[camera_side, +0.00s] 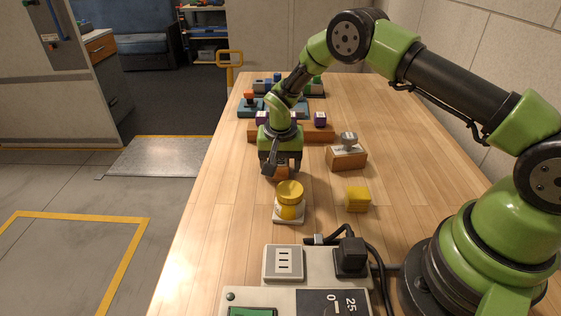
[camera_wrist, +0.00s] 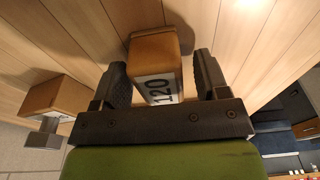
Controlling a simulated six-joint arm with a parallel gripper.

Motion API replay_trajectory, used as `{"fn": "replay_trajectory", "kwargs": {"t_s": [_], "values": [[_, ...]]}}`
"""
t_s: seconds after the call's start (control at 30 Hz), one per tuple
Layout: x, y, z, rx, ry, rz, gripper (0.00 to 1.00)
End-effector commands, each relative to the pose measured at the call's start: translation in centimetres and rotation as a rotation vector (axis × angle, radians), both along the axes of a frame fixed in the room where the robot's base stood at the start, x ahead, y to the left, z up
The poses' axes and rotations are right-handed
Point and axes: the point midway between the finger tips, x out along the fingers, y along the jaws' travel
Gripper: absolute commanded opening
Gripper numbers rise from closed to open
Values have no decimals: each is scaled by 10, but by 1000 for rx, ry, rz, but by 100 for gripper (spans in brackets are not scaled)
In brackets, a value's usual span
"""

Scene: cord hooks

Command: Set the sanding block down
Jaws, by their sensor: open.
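The sanding block is an orange-brown block with a white label reading 120. It sits between the fingers of my gripper (camera_wrist: 161,76) in the wrist view, where its top (camera_wrist: 154,45) is clear. A gap shows on each side of it, so my gripper is open around it and not clamped. In the side view the block (camera_side: 282,174) shows partly under my gripper (camera_side: 282,163), low at the tabletop. It appears to rest on the wood, though its underside is hidden.
A yellow round knob (camera_side: 290,194) on a pale base stands just in front. A yellow cube (camera_side: 357,198) and a wooden block with a grey top (camera_side: 346,158) lie to the right. A wooden rail (camera_side: 325,134) with purple pieces is behind. A power box (camera_side: 284,262) is nearest.

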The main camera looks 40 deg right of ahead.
Motion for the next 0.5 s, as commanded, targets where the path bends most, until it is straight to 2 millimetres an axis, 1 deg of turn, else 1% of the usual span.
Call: {"fn": "replay_trajectory", "kwargs": {"t_s": [0.07,0.17,0.27,0.5], "values": [[0,0,2,0,-1,0,68],[0,1,10,0,-3,-1,68],[-1,2,27,0,-4,0,68],[-6,7,80,0,-6,0,68]]}}
